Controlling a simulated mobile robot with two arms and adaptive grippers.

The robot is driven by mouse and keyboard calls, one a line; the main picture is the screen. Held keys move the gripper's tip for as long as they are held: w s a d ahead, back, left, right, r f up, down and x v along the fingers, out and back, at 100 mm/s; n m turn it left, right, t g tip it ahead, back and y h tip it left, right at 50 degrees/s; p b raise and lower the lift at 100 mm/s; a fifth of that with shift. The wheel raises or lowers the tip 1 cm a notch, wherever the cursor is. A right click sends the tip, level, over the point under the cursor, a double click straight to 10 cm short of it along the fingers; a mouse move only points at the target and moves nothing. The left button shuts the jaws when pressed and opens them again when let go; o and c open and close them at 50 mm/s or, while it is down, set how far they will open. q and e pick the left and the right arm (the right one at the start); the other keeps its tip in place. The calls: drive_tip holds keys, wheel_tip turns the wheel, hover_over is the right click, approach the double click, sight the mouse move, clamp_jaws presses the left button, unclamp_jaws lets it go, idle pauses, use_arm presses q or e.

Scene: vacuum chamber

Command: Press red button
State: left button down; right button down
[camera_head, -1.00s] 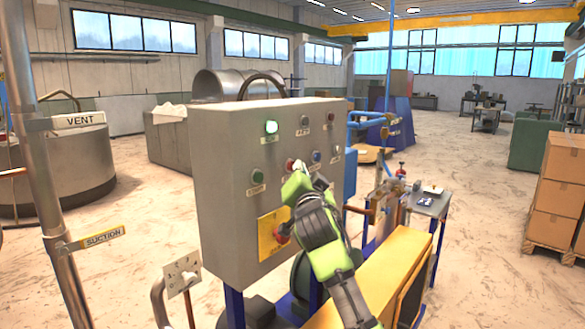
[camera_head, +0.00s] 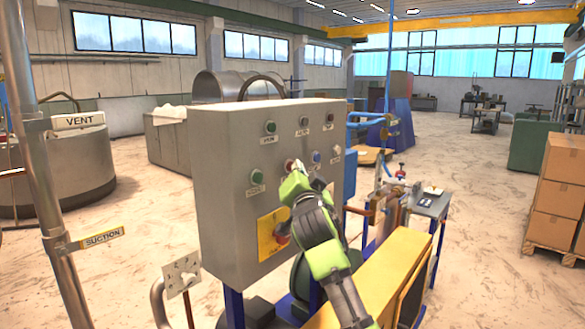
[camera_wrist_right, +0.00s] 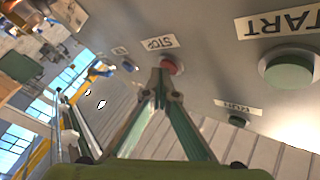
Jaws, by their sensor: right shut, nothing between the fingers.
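The red button (camera_head: 289,164) sits on the front of the grey control box, partly hidden by my right gripper in the head view. In the wrist view the red button (camera_wrist_right: 173,66) is beside a STOP label (camera_wrist_right: 159,43). My right gripper (camera_head: 298,172) is shut and empty, its tips at the button. In the wrist view the closed fingertips (camera_wrist_right: 163,88) overlap the button's near edge; they touch it or almost do. My left gripper is out of view.
A yellow-topped cabinet (camera_head: 395,265) stands at the right.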

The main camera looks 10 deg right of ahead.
drive_tip(key=shift+s+d, duration=0.45)
drive_tip(key=shift+s, duration=0.2)
drive_tip(key=s+d, duration=0.1)
drive_tip(key=s, duration=0.1)
drive_tip(key=s+d+p, duration=0.1)
drive_tip(key=s+d, duration=0.1)
idle(0.4)
drive_tip(key=shift+f, duration=0.1)
idle(0.4)
